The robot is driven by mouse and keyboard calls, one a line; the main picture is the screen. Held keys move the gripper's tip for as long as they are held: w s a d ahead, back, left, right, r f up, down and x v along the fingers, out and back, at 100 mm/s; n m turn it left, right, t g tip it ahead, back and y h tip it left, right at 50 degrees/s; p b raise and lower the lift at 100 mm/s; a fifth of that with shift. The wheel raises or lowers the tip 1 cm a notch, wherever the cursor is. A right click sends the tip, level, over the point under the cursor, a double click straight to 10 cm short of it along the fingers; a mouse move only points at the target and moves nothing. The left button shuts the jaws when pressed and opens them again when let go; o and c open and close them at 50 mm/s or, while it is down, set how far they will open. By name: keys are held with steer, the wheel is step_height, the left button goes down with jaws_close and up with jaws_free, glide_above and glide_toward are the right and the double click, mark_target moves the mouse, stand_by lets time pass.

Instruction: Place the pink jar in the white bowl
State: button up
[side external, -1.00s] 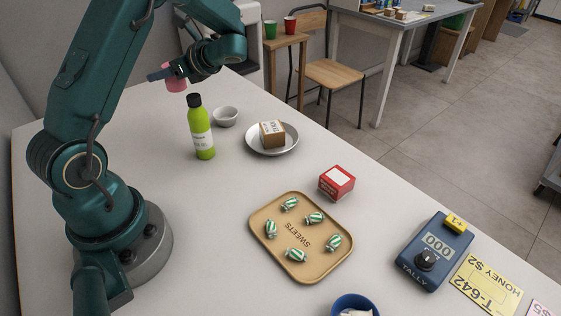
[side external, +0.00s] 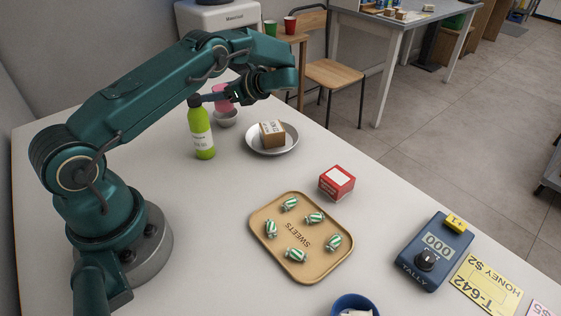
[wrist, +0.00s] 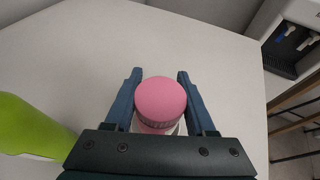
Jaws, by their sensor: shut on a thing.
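The pink jar (side external: 222,98) is held between the fingers of my gripper (side external: 220,97), which is shut on it. In the side view the jar is over the small white bowl (side external: 226,118), close to its rim; I cannot tell whether they touch. The wrist view shows the jar's round pink lid (wrist: 161,98) upright between the two blue fingers of my gripper (wrist: 160,88). In that view a small pale part shows under the jar, and the rest of the bowl is hidden.
A green bottle with a black cap (side external: 202,132) stands close by, left of the bowl; it also shows in the wrist view (wrist: 30,125). A red box (side external: 337,182) and sweets tray (side external: 262,232) lie nearer.

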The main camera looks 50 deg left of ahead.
mark_target(217, 112)
steer(key=shift+f, duration=1.3)
steer(key=shift+f, duration=0.25)
steer(key=o, duration=1.3)
steer(key=shift+f, duration=0.1)
steer(key=shift+o, duration=0.2)
